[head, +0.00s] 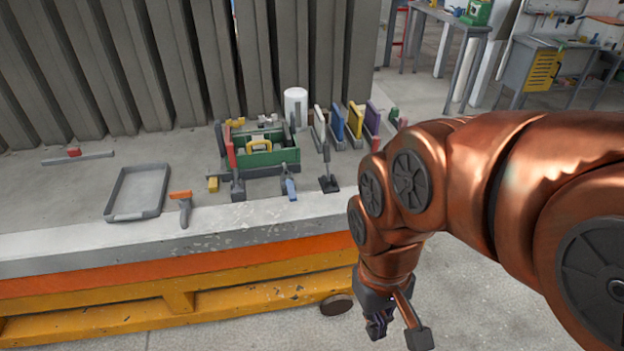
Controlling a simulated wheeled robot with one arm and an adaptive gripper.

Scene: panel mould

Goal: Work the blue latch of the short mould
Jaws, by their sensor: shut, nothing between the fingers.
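A small latch with a blue part (290,187) stands at the front of the bench top, just in front of a low green mould (284,158). Its lever leans up and back towards the mould's right corner. Dark latches stand to its left (238,188) and right (328,181). A yellow handle (259,145) sits in the mould. I cannot tell which moulds count as short or long. My gripper (377,328) is shut and empty. It hangs low in front of the bench, right of and below the blue latch, well apart from it.
A grey tray (113,205), an orange-handled tool (183,203) and a bar with a red block (74,154) lie on the left. Upright coloured panels (354,119) stand at the right, a white cylinder (295,96) behind. The bench's front edge (100,253) lies between my gripper and the latches.

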